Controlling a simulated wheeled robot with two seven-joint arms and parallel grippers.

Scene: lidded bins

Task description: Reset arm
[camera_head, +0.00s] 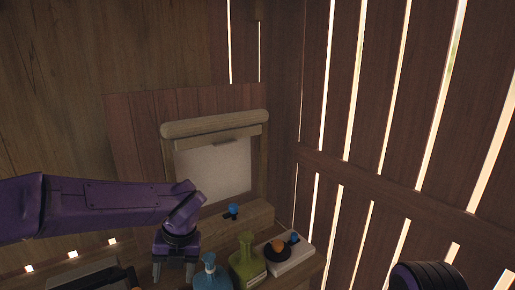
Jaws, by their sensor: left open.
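My left arm, purple, comes in from the left across the picture. Its gripper (174,271) points down at the lower edge, with its two fingers apart and nothing visible between them. It is just left of a blue bottle (211,277). A green-yellow bottle (245,263) stands to the right of the blue one. A wooden frame with a pale panel (217,170) and a rounded top bar stands behind, against boards. My right gripper is not in view.
A pale box (297,257) with an orange round thing (278,246) and a small blue item (294,238) on it is right of the bottles. Another blue item (233,209) sits on the wooden ledge (250,220). Slatted walls (400,130) enclose the corner. Dark items lie at lower left.

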